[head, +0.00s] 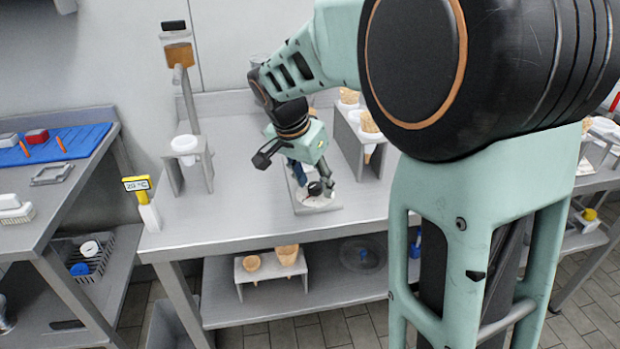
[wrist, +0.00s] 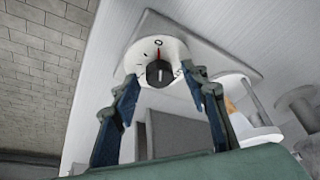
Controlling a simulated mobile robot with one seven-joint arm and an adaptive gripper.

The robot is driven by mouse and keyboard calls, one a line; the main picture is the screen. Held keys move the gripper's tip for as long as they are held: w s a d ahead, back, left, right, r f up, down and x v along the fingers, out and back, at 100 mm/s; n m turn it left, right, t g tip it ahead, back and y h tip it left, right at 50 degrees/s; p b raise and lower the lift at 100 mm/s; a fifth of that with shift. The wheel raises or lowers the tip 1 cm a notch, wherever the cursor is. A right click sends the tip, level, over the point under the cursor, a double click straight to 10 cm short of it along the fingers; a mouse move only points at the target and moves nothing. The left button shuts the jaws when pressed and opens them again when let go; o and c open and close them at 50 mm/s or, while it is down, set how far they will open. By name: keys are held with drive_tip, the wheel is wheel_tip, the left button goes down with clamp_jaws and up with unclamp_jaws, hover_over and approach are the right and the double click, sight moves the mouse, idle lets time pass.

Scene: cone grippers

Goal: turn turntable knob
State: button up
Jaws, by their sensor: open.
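The black knob (wrist: 159,72) sits on a round white dial (wrist: 140,53) with a red mark pointing to the 0 in the wrist view. The dial is on a grey plate of the turntable. In the head view the knob (head: 315,188) shows as a dark spot on a small light plate (head: 318,208) on the metal table. My gripper (wrist: 160,88) is open, its two blue-lined fingers spread on either side of the knob in the wrist view. I cannot tell whether they touch it. In the head view my gripper (head: 312,180) is over the plate, partly hiding it.
A holder with a white cup (head: 185,145) stands left on the table (head: 240,212). A rack with cones (head: 369,122) stands close to the right of my gripper. A yellow thermometer (head: 137,184) is at the table's left front. The lower shelf holds a cone stand (head: 270,268).

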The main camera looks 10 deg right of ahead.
drive_tip(key=shift+c, duration=0.3)
clamp_jaws()
